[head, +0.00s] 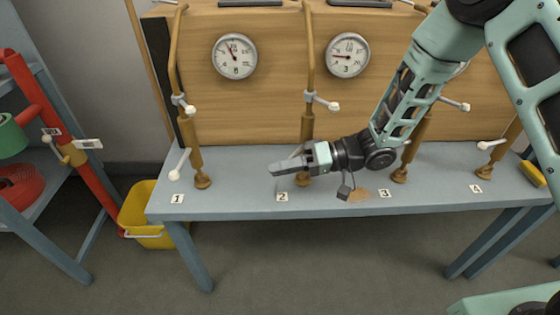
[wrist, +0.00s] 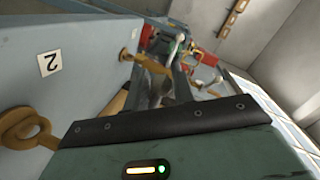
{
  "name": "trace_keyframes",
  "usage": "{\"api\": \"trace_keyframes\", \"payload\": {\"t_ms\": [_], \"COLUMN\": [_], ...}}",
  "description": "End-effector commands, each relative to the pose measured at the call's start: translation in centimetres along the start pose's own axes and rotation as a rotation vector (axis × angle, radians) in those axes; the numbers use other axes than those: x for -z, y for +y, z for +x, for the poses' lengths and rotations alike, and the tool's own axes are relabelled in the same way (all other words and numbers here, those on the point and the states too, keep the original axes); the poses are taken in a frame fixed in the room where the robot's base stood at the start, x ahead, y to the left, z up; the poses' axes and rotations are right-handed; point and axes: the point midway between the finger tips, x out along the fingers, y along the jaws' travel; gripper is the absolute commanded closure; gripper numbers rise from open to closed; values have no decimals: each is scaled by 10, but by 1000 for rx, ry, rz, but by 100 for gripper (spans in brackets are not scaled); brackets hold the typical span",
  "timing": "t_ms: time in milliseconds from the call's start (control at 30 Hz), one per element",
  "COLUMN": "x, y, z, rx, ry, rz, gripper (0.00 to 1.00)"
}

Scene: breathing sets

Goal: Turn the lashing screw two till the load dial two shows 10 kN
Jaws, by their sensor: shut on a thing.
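Lashing screw two (head: 308,125) is a brass rod standing at the bench label 2 (head: 282,197), its foot near the bench top. A white-tipped lever (head: 322,102) sticks out from its upper part. My gripper (head: 283,168) lies across the screw's lower part, fingers pointing left, shut on its handle, which is mostly hidden. The round dial to the right of this screw, load dial two (head: 348,55), has its needle pointing left; its figures are too small to read. In the wrist view label 2 (wrist: 49,63) and a brass eye (wrist: 20,127) show beside my gripper's body.
Screw one (head: 195,160) stands to the left with its own dial (head: 235,56). Screw three (head: 405,160) and another screw (head: 495,155) stand to the right. A yellow bucket (head: 140,215) is at the bench's left end. The bench front (head: 240,205) is mostly clear.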

Motion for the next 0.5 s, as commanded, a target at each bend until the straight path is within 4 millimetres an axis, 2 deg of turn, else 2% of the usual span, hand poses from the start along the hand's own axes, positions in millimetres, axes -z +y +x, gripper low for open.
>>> {"api": "trace_keyframes", "payload": {"t_ms": [333, 367, 400, 433, 500], "x": [4, 4, 4, 3, 3], "y": [-4, -4, -4, -4, -3], "z": [1, 1, 1, 1, 0], "rx": [10, 10, 10, 9, 8], "ry": [2, 2, 2, 2, 2], "rz": [-10, -10, -10, -9, -7], "gripper": [100, 72, 61, 56, 56]}}
